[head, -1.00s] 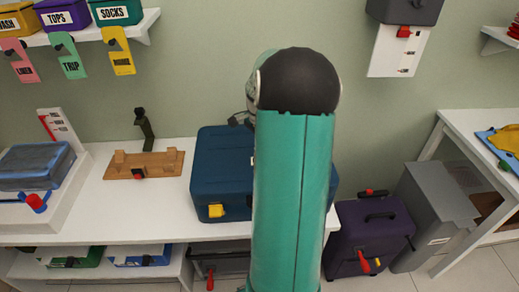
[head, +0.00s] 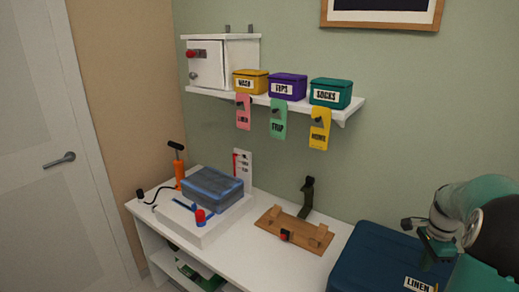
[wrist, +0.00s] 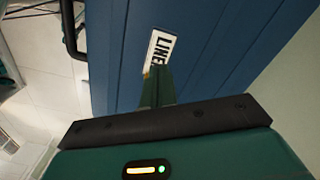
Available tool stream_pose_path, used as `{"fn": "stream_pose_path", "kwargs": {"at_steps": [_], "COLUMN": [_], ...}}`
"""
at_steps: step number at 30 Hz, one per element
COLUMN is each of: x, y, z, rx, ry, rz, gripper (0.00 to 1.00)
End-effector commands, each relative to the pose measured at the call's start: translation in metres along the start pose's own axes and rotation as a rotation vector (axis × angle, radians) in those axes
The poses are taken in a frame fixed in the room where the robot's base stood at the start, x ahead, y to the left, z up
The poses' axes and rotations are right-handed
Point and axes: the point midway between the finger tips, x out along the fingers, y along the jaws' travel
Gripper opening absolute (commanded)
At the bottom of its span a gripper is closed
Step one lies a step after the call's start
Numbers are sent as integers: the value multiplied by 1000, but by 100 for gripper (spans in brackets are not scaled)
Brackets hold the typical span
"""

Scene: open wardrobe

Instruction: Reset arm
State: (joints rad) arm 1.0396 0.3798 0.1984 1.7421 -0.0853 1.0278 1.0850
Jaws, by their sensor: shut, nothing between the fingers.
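My arm (head: 462,212) comes in at the right edge of the head view, bent over a blue case (head: 365,262). My gripper (head: 428,258) points down at the case, near its white LINEN label (head: 418,284). In the wrist view, the narrow green fingers (wrist: 158,88) are together, with nothing seen between them. They overlap the edge of the label (wrist: 160,50) on the blue case (wrist: 215,45). I cannot tell whether the fingertips touch the case.
The case stands on a white bench (head: 262,255). Left of it are a wooden fixture (head: 293,232) and a grey-blue box (head: 212,188) on a white stand. A wall shelf (head: 270,100) carries yellow, purple and teal boxes, with tags hanging below. A door (head: 45,160) is at far left.

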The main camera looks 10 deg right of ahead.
Motion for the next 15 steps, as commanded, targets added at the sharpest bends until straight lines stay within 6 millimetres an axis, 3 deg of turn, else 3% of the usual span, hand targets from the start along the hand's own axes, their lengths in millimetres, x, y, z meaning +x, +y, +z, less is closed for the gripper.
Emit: {"fn": "stream_pose_path", "kwargs": {"at_steps": [5, 11, 15], "x": [-20, -68, -96], "y": [-4, 5, 25], "z": [32, 121, 184], "rx": [-109, -442, -696], "ry": [24, 93, 139], "rz": [-20, -79, -128], "gripper": [0, 0, 0]}}
